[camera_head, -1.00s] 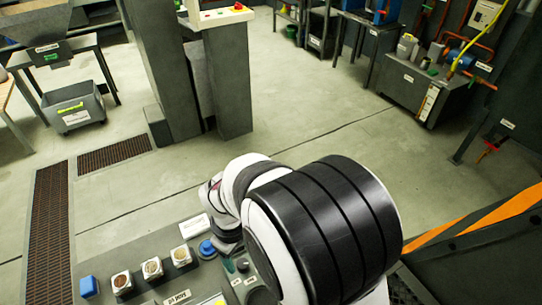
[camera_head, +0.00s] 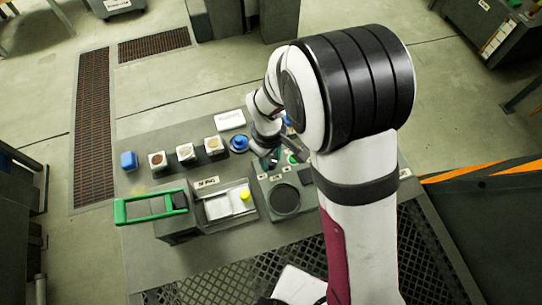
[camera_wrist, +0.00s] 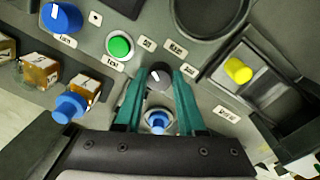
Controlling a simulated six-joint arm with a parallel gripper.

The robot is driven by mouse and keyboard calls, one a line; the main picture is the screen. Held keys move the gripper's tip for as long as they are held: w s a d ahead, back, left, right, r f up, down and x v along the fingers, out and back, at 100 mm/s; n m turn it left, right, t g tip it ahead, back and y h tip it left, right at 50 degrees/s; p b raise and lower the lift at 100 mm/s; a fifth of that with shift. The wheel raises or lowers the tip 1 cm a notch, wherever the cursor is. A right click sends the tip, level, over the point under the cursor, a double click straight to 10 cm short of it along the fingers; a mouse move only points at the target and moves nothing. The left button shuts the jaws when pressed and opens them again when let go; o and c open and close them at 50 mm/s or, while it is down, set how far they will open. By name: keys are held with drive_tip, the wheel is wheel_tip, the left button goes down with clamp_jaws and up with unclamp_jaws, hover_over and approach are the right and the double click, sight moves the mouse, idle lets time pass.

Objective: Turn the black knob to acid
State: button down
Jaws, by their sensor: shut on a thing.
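The black knob (camera_wrist: 160,75) sits on the grey panel in the wrist view, with a white pointer line on its top. Small labels stand around it on the panel, upside down or slanted and hard to read. My gripper (camera_wrist: 158,84) has its two green fingers on either side of the knob, shut on it. In the head view my gripper (camera_head: 270,160) is small and reaches down to the panel, and my arm partly hides this area. The knob cannot be made out clearly there.
A green button (camera_wrist: 119,46) and a blue knob (camera_wrist: 62,17) are beside the black knob. A yellow knob (camera_wrist: 238,70) is on a tray unit to the right.

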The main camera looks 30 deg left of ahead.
drive_tip(key=shift+m, duration=0.4)
drive_tip(key=m, duration=0.4)
drive_tip(key=shift+m, duration=0.4)
drive_tip(key=m, duration=1.2)
drive_tip(key=shift+m+g, duration=0.3)
drive_tip(key=shift+m, duration=0.1)
drive_tip(key=m, duration=0.5)
drive_tip(key=shift+w, duration=0.1)
drive_tip(key=shift+m, duration=0.4)
drive_tip(key=c, duration=0.5)
unclamp_jaws()
